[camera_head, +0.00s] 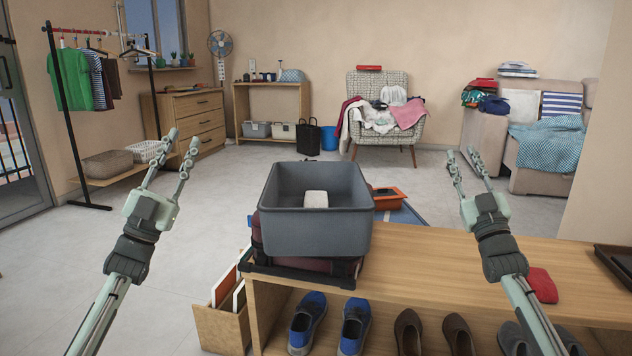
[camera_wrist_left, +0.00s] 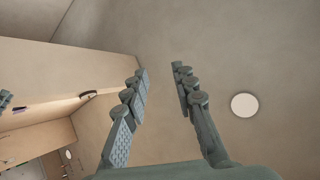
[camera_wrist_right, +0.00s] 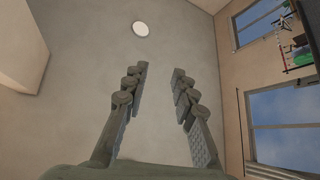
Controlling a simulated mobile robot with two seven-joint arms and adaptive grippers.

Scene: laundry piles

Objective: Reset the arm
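My left gripper (camera_head: 179,152) is raised at the left of the head view, with its fingers apart and nothing between them. Its open fingers also show in the left wrist view (camera_wrist_left: 158,76), against the ceiling. My right gripper (camera_head: 461,160) is raised at the right of the head view, also open and empty. Its spread fingers show in the right wrist view (camera_wrist_right: 160,72), also against the ceiling. Both arms stand apart from the grey bin (camera_head: 315,232) between them, which holds a small white item (camera_head: 316,199).
A wooden shoe bench (camera_head: 440,262) is in front, with shoes below and a red cloth (camera_head: 541,285) on top. A clothes rack (camera_head: 62,120) stands at left. A laundry-covered armchair (camera_head: 385,155) and a sofa (camera_head: 490,135) stand behind.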

